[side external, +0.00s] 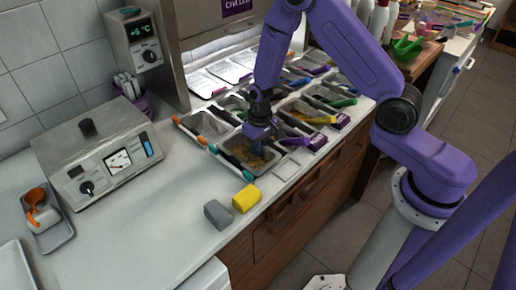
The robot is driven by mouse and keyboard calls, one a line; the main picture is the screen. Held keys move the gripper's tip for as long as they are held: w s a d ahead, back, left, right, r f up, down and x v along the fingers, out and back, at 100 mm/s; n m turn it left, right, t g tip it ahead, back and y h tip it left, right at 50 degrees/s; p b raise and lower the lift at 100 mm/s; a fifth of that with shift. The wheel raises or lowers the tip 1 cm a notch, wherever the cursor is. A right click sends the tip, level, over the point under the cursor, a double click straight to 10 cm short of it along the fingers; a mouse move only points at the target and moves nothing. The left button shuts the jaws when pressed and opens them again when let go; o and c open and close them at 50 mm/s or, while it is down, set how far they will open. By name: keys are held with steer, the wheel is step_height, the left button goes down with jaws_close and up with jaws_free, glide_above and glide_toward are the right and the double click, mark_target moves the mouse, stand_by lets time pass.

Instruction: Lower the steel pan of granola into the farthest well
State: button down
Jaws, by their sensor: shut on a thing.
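The steel pan of granola (247,158) has brown contents and a teal-and-black edge at its left. It is at the near end of the rows of pans in the counter. My gripper (261,138) points down at the pan's far side and is shut on it. The fingertips and the exact grip are too small to make out. I cannot tell whether the pan is raised or seated. Rows of wells and pans stretch back behind it toward the chiller. I cannot tell clearly which far well is empty.
An orange-edged steel pan (206,124) sits just behind left. Yellow (246,198) and grey (218,214) blocks lie on the counter in front. A metered appliance (97,153) stands at left. The chiller hood (212,22) overhangs the back. Coloured handles stick out at right.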

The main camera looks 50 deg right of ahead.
steer(key=shift+f, duration=0.9)
stand_by(0.7)
